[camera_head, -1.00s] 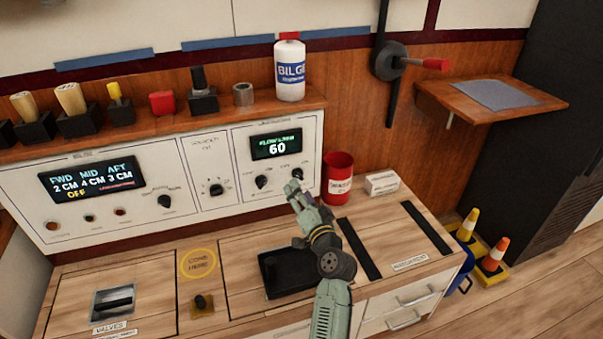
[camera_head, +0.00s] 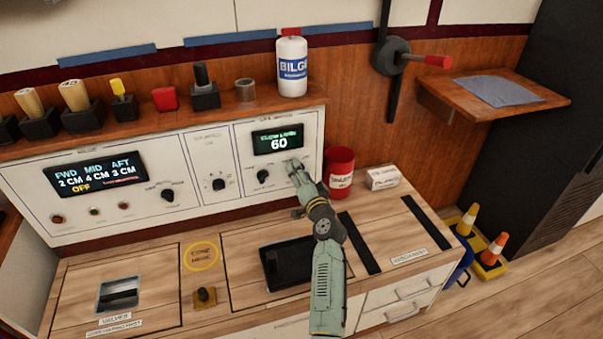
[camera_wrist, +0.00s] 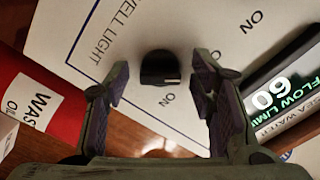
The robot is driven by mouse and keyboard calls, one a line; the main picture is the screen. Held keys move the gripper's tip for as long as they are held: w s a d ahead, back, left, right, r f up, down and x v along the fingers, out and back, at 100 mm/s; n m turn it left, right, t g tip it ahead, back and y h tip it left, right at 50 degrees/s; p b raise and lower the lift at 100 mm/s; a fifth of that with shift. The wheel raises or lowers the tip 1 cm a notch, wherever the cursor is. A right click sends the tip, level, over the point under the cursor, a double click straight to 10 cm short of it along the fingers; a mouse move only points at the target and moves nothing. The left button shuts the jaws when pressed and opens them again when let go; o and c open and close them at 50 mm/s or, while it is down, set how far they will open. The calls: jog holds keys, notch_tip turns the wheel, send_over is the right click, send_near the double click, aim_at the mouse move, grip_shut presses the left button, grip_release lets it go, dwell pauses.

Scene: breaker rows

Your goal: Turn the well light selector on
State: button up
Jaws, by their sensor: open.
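The well light selector is a small black knob (camera_wrist: 160,67) with a white line mark, on a white panel beside printing that reads "WELL LIGHT". In the wrist view my gripper (camera_wrist: 161,84) is open, one finger on each side of the knob, with visible gaps to both. I cannot tell how far the fingers are from the panel. In the head view my gripper (camera_head: 293,166) is at the right part of the control panel (camera_head: 228,150) and hides this knob.
A lit display reading 60 (camera_head: 278,141) and another black knob (camera_head: 263,176) are to the left of my gripper. A red waste can (camera_head: 339,172) stands close on the right, with a white box (camera_head: 382,178) beyond it.

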jog(key=shift+c, duration=0.2)
jog(key=c, duration=1.1)
